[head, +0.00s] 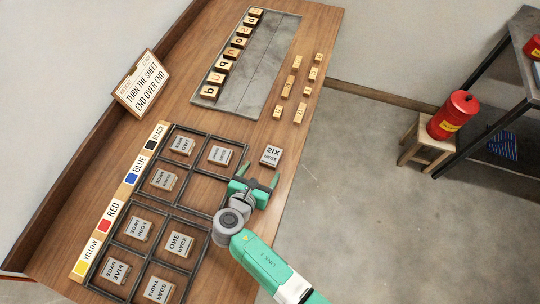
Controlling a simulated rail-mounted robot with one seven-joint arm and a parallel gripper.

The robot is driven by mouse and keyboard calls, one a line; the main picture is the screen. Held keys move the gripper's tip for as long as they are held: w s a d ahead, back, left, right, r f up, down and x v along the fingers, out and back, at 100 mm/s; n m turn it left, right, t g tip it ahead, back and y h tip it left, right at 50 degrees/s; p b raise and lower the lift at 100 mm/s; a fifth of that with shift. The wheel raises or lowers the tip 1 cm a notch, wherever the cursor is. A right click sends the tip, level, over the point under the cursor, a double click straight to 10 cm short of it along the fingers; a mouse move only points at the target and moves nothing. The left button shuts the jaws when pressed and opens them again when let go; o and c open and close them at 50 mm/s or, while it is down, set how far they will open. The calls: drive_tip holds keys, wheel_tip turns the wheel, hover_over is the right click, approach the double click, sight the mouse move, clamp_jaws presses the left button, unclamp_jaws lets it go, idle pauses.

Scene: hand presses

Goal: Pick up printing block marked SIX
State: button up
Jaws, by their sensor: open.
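The printing block marked SIX (271,156) is a grey-topped square block with mirrored lettering. It lies on the bare wooden table, just right of the black grid frame. Nothing shows between the fingers. The block appears clear of the fingers, but I cannot tell the height of my gripper above the table.
A colour strip (116,205) and a sign (143,83) stand left. A grey slab (262,60) bears letter blocks, with small wooden pieces (289,86) beside it. The table's right edge is close.

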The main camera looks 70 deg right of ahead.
sight(271, 157)
drive_tip(key=shift+b+x, duration=0.4)
drive_tip(key=shift+x, duration=0.85)
drive_tip(key=b+x, duration=0.1)
drive_tip(key=x, duration=0.3)
drive_tip(key=shift+s+d+b, duration=0.1)
drive_tip(key=shift+s+b, duration=0.05)
drive_tip(key=shift+b, duration=0.15)
drive_tip(key=shift+d+f, duration=0.1)
drive_tip(key=shift+d, duration=0.35)
drive_tip(key=shift+c, duration=0.3)
drive_tip(key=c, duration=1)
